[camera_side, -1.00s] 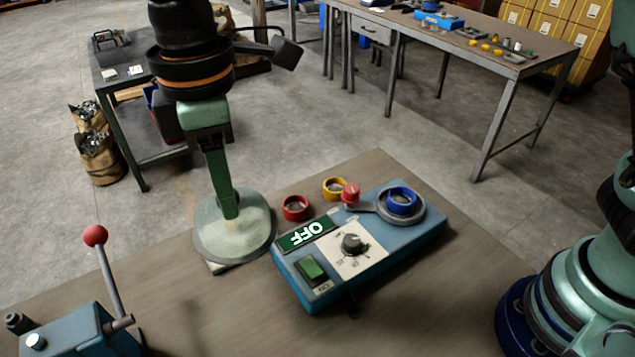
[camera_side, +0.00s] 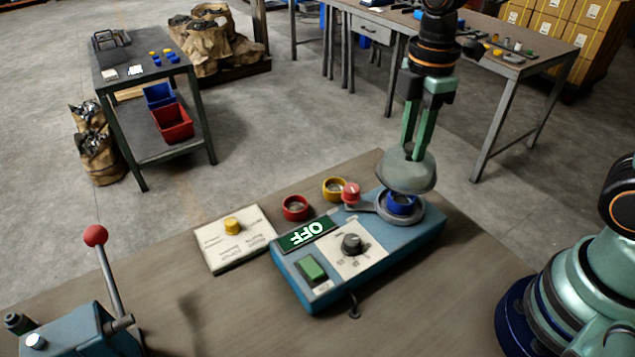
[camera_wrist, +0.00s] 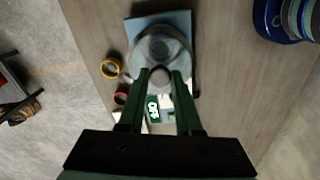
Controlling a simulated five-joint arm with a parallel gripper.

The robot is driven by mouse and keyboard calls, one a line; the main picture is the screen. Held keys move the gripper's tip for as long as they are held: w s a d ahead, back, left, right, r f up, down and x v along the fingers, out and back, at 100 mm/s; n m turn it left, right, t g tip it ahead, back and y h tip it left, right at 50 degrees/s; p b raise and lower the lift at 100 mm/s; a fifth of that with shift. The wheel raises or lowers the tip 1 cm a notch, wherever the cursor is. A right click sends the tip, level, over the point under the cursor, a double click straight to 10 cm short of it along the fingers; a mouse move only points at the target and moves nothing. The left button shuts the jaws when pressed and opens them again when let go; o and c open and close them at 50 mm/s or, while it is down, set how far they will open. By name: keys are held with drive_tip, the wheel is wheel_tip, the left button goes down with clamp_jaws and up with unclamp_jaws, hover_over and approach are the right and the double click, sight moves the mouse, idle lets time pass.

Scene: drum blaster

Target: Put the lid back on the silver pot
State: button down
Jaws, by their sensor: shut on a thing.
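A grey domed lid (camera_side: 405,174) hangs from my gripper (camera_side: 413,158). The green fingers point down and are shut on the lid's top knob, which shows between the fingertips in the wrist view (camera_wrist: 160,76). The lid is over a blue ring-shaped cup (camera_side: 401,206) at the right end of the blue control box (camera_side: 405,238). The lid hides the cup's top; I cannot tell whether they touch. In the wrist view the lid (camera_wrist: 160,45) covers that end of the box. I see no plainly silver pot; a grey round seat (camera_side: 377,210) surrounds the cup.
A red-topped knob (camera_side: 351,193), a yellow ring (camera_side: 334,188) and a red ring (camera_side: 295,208) are left of the lid. A red-ball lever (camera_side: 96,236) stands front left. The front tabletop is mostly clear.

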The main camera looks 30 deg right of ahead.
drive_tip(key=shift+s+d+f, duration=0.1)
drive_tip(key=shift+d+f, duration=0.05)
drive_tip(key=shift+f, duration=3.1)
drive_tip(key=shift+f, duration=0.15)
drive_tip(key=c, duration=0.5)
unclamp_jaws()
drive_tip(key=o, duration=0.5)
drive_tip(key=shift+c, duration=0.2)
drive_tip(key=shift+r, duration=3.5)
